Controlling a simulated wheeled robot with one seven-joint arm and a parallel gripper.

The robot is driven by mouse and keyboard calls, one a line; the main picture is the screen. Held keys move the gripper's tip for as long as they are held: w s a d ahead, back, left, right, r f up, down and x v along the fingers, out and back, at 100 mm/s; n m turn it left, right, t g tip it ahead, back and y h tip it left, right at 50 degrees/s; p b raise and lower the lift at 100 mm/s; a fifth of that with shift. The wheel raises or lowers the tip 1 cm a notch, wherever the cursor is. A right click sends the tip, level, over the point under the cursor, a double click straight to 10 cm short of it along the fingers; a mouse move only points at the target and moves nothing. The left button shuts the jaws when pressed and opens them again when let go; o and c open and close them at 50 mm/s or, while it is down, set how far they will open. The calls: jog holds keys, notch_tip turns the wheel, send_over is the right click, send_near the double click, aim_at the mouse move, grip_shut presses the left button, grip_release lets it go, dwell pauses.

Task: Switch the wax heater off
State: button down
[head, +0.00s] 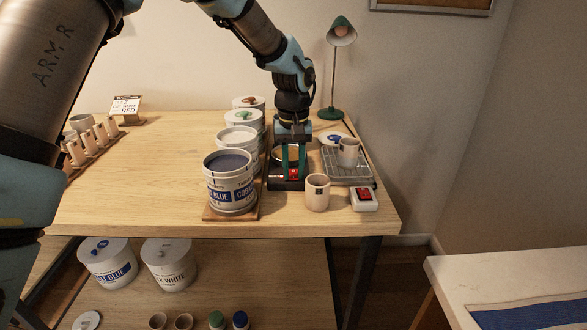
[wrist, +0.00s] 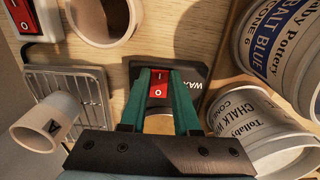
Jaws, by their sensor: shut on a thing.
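The wax heater (head: 286,185) is a dark box at the right part of the table, with a round pan behind its front panel. Its red rocker switch (wrist: 158,84), marked I and O, is on the dark front panel (wrist: 193,88), where part of the word WAX shows. My gripper (head: 293,174) reaches down over the heater. Its green fingers stand on either side of the red switch in the wrist view and are closed on it. I cannot tell which side of the rocker is pressed in.
A cobalt blue tub (head: 230,184) and other tubs stand close on the left. A cup (head: 317,193) and a white box with another red switch (head: 364,197) stand on the right. A wire rack (head: 345,174) holds a cup (head: 349,151). A green lamp (head: 333,113) stands behind.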

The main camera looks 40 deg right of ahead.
jog(key=shift+r, duration=0.1)
jog(key=p, duration=0.2)
jog(key=shift+w+d+r+g+y+p, duration=0.1)
jog(key=shift+w+r+g+y+p, duration=0.1)
jog(key=shift+r+g+y+p, duration=0.15)
jog(key=shift+w+d+f+g+y+p, duration=0.2)
jog(key=shift+g+y+p, duration=0.35)
jog(key=shift+g+p, duration=0.45)
jog(key=c, duration=0.6)
grip_release()
jog(key=shift+f, duration=0.1)
jog(key=shift+c, duration=0.2)
jog(key=b+v, duration=0.3)
jog(key=v, duration=0.7)
jog(key=shift+r, duration=0.45)
jog(key=shift+s+d, duration=0.1)
